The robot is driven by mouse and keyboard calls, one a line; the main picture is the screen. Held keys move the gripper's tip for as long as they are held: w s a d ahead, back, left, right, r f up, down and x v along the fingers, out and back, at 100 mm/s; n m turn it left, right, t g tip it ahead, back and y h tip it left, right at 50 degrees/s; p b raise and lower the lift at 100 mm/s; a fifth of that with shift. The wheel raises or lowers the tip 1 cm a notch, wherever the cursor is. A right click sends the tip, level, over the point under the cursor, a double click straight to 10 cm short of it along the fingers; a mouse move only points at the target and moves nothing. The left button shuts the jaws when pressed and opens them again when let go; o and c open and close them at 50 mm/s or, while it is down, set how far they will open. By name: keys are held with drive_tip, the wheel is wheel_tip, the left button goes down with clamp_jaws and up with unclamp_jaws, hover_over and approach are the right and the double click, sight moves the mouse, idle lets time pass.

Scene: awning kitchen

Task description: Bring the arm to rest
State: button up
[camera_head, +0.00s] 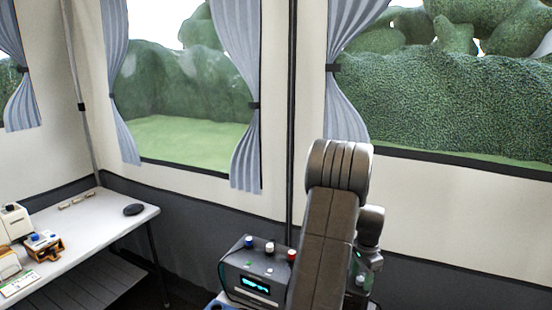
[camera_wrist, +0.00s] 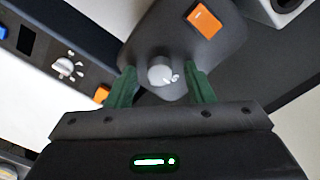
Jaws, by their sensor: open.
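My arm (camera_head: 325,225) rises in the lower middle of the head view, folded over at a rounded joint near the windows. The fingers of my gripper cannot be made out in that view. In the wrist view, my gripper (camera_wrist: 161,86) shows two green fingers, spread apart with nothing held between them. A dark grey surface with a round pale knob and an orange square shows beyond the fingertips. The knob appears between the fingers, but I cannot tell how far away it is.
A white table (camera_head: 110,222) stands at the left, with a dark oval object (camera_head: 133,210) near its right end. Several small items sit at its left end. A curtained wall with windows runs behind my arm.

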drive_tip(key=m+p, duration=0.2)
drive_tip(key=m, duration=0.2)
drive_tip(key=shift+r+m, duration=0.1)
drive_tip(key=shift+m, duration=0.3)
drive_tip(key=m+p, duration=0.2)
drive_tip(key=m, duration=0.2)
drive_tip(key=shift+m+p, duration=0.3)
drive_tip(key=shift+r+b, duration=0.55)
drive_tip(key=shift+r, duration=1.45)
drive_tip(key=shift+r, duration=0.1)
